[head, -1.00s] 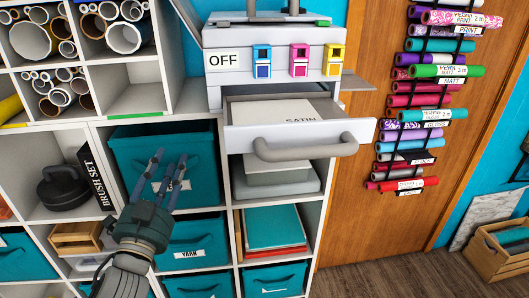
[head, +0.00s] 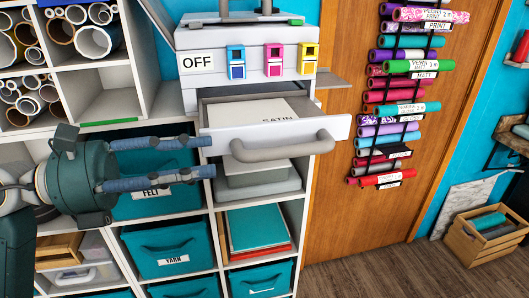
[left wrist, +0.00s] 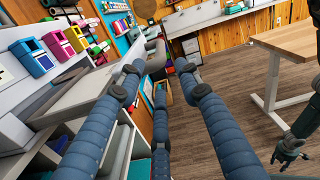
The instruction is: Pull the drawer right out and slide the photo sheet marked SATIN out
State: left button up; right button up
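The drawer (head: 222,141) under the printer is partly pulled out, with a grey bar handle (head: 282,150) on its front. A pale sheet (head: 243,113) lies inside; the word SATIN shows on it, its lower edge hidden by the drawer front. My left gripper (head: 208,158) is open and empty, its fingers pointing right, just left of the drawer front and apart from the handle in the head view. In the left wrist view the handle (left wrist: 155,56) shows beyond and between its spread fingers. My right gripper (left wrist: 290,150) shows small and dark at the right edge there.
The printer (head: 190,45) with an OFF label and coloured cartridges sits above the drawer. Teal bins (head: 170,250) fill cubbies below. A rack of vinyl rolls (head: 405,110) hangs on the door at right. A wooden table (left wrist: 290,45) stands across open floor.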

aim_at(266, 160)
pick_arm(q)
jog(key=shift+w+d+r, duration=0.1)
jog(key=shift+d, duration=0.3)
jog(key=p+x, duration=0.4)
jog(key=x, duration=0.4)
jog(key=shift+w+d, duration=0.1)
jog(key=shift+d, duration=0.25)
jog(key=shift+w+d+p, duration=0.2)
jog(key=shift+d+p, duration=0.15)
jog(key=shift+d, duration=0.25)
grip_shut()
